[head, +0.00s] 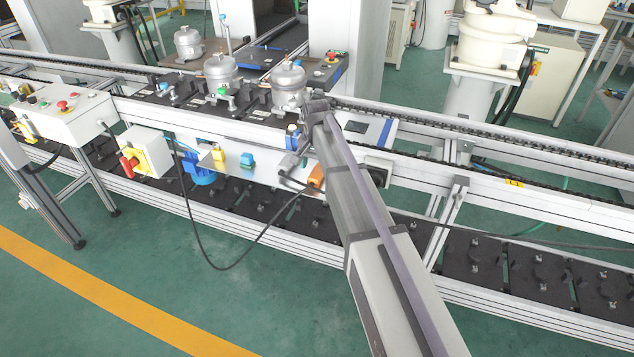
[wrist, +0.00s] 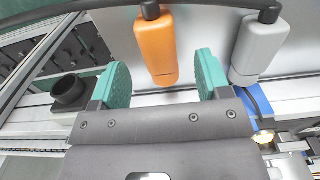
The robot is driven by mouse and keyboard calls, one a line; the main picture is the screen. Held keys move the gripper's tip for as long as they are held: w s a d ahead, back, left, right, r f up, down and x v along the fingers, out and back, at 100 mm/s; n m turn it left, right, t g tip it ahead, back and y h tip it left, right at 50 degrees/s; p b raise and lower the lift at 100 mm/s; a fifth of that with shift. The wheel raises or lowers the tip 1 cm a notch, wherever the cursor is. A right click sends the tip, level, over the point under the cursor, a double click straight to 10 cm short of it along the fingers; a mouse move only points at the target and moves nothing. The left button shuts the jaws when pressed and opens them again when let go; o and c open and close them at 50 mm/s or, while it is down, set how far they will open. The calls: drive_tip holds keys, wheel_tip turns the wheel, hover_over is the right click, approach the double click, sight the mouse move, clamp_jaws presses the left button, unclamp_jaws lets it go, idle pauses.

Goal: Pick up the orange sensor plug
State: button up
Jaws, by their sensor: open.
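The orange sensor plug (wrist: 157,48) shows in the wrist view at top centre, with a black cable end at its top. My gripper (wrist: 162,80) is open, its two green fingertips on either side of the plug's lower end, with a gap to each. The plug is not held. In the head view the orange plug (head: 316,177) hangs at the front of the conveyor frame, beside my arm. My gripper's fingers are hidden there behind my arm.
A grey plug (wrist: 258,47) with a black cable is right of the orange one. A black round socket (wrist: 70,92) sits at the left in the wrist view. Silver compressors (head: 289,84) stand on the conveyor. A control box (head: 65,112) is at the far left.

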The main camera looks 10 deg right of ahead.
sight(317, 172)
wheel_tip(317, 172, down, 4)
drive_tip(key=shift+b, duration=1.15)
drive_tip(key=shift+r, duration=0.3)
drive_tip(key=shift+c, duration=0.3)
